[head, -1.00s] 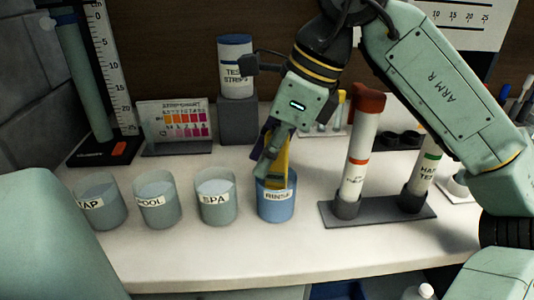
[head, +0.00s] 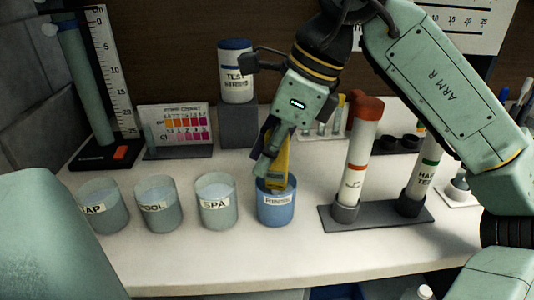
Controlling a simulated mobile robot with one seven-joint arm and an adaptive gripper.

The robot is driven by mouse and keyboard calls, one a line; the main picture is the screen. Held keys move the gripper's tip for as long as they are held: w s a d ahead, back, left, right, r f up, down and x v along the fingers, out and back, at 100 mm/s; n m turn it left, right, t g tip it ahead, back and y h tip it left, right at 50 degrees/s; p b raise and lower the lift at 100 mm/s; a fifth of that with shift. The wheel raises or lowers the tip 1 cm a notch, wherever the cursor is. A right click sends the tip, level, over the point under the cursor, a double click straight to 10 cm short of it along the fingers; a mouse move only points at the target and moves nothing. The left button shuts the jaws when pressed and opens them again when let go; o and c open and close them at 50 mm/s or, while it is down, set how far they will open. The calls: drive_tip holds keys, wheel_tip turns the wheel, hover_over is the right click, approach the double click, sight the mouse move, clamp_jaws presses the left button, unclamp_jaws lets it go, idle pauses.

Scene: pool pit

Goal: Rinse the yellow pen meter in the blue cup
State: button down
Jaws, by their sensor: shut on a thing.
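The blue cup (head: 276,208), labelled RINSE, stands upright on the white counter, right of three grey cups. My gripper (head: 272,165) is above the blue cup, pointing down, and is shut on the yellow pen meter (head: 279,160). The pen meter is tilted slightly. Its lower end reaches the mouth of the blue cup; how deep it goes inside is hidden by the cup wall.
Grey cups labelled TAP (head: 103,207), POOL (head: 158,204) and SPA (head: 216,202) stand to the left. A rack (head: 377,217) with two tall tubes (head: 361,155) stands close on the right. A test strips tub (head: 236,72) is on a block (head: 238,127) behind. The front counter strip is clear.

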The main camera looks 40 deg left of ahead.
drive_tip(key=shift+r+p, duration=3.65)
drive_tip(key=shift+r, duration=0.95)
drive_tip(key=shift+a, duration=0.1)
